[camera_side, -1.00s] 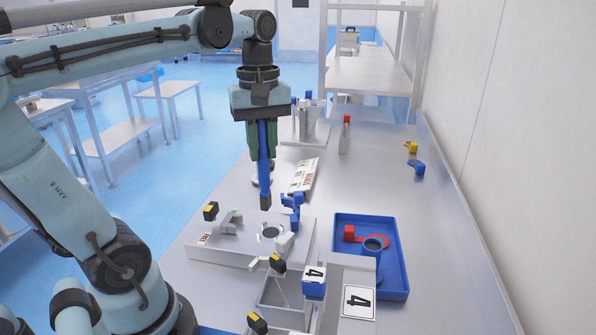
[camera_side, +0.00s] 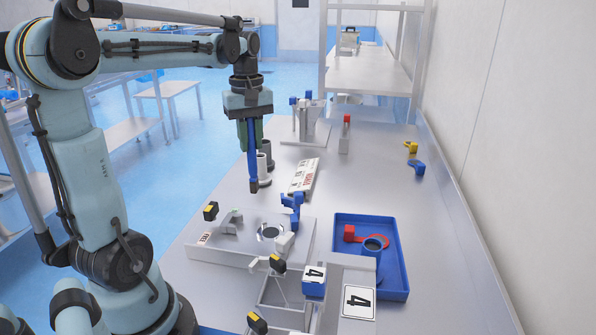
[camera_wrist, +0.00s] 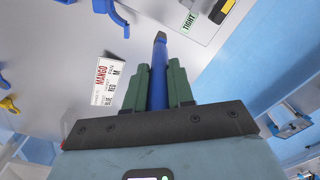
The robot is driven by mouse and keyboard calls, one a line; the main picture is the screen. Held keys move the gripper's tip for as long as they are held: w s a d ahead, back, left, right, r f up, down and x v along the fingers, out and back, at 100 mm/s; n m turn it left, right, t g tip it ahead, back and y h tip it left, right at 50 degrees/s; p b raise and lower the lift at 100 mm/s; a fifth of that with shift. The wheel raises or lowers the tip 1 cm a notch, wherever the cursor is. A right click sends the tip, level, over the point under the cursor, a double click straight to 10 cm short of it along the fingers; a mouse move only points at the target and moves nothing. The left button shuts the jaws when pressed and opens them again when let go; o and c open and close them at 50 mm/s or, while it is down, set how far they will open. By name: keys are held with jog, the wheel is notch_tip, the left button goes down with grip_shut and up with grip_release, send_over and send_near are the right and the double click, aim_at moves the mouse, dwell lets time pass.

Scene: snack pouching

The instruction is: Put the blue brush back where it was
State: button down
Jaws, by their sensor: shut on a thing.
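The blue brush (camera_side: 253,155) hangs upright, dark tip down, from my gripper (camera_side: 249,142) in the side view. The green fingers are shut on it. Its tip appears above the bench's left edge, in front of a white cylinder (camera_side: 264,168); I cannot tell the depth between them. A dark grey cylinder (camera_side: 268,150) stands just behind the white one. In the wrist view the brush (camera_wrist: 159,72) sticks out between the two green fingers of my gripper (camera_wrist: 160,82). Which holder belongs to the brush cannot be told.
A printed card (camera_side: 304,176) lies right of the brush. The fixture plate (camera_side: 210,249) with a round opening and clamps is nearer the camera. A blue tray (camera_side: 398,270) holds a red part and a cup. A funnel stand (camera_side: 306,125) stands behind.

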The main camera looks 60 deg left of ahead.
jog(key=s+a+f, duration=0.1)
jog(key=a+f, duration=0.6)
jog(key=f, duration=0.1)
jog(key=shift+s+f, duration=0.25)
jog(key=shift+s, duration=0.05)
jog(key=shift+a+f, duration=0.1)
jog(key=c, duration=1)
grip_release()
notch_tip(320, 180, up, 12)
jog(key=f, duration=0.1)
jog(key=d+f+m+t, duration=0.2)
jog(key=d+m, duration=0.3)
jog(key=d, duration=0.4)
jog(key=d+f+m+t, duration=0.2)
jog(key=d+m, duration=0.3)
jog(key=d, duration=0.4)
jog(key=d+f+m+t, duration=0.3)
jog(key=d+m, duration=0.3)
jog(key=d, duration=0.3)
jog(key=shift+d+f, duration=0.2)
jog(key=shift+f, duration=0.45)
